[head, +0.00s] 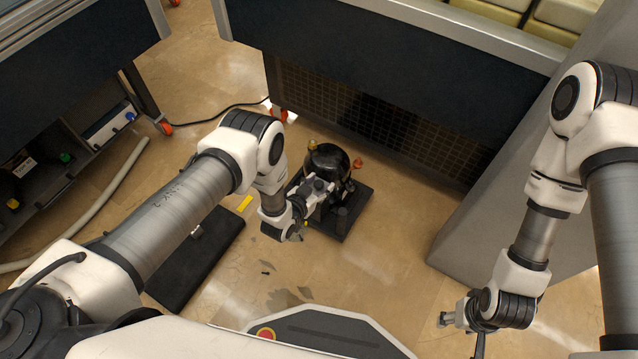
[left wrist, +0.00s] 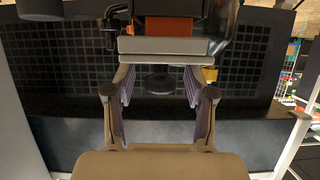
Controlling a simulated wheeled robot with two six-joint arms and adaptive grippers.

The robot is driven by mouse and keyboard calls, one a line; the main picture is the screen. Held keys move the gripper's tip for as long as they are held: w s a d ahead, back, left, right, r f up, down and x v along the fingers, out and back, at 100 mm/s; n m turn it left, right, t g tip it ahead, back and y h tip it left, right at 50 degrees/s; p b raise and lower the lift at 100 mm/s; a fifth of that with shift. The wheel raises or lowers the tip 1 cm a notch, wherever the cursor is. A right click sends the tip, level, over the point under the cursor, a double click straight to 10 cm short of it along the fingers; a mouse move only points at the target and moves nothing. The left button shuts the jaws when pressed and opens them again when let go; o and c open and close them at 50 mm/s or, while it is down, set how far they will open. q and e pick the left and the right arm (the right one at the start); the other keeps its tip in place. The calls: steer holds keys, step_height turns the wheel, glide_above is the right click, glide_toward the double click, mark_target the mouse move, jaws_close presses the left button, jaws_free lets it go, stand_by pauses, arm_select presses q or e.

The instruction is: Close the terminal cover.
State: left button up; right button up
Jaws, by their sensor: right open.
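The black vacuum pump (head: 326,160) stands on a dark base plate (head: 352,212) on the floor in the head view. My left gripper (head: 318,190) is at the near side of the pump and overlaps it. In the left wrist view the two fingers of my left gripper (left wrist: 158,78) stand apart with a gap between them. A grey bar with an orange part (left wrist: 170,25) above it lies just beyond the fingertips. I cannot tell the terminal cover apart for sure; my gripper hides part of that area. My right gripper (head: 446,319) is open and empty, far right of the pump.
A black mat-like plate (head: 197,258) lies on the floor left of the pump. A large cabinet with a dark grille (head: 385,125) stands behind. A grey cabinet side (head: 500,225) is at the right. The floor between pump and right gripper is clear.

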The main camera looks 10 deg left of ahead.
arm_select(q)
steer(key=shift+s, duration=0.1)
steer(key=v, duration=1.1)
steer(key=shift+s+r, duration=0.15)
steer(key=shift+s, duration=0.2)
steer(key=shift+a, duration=0.1)
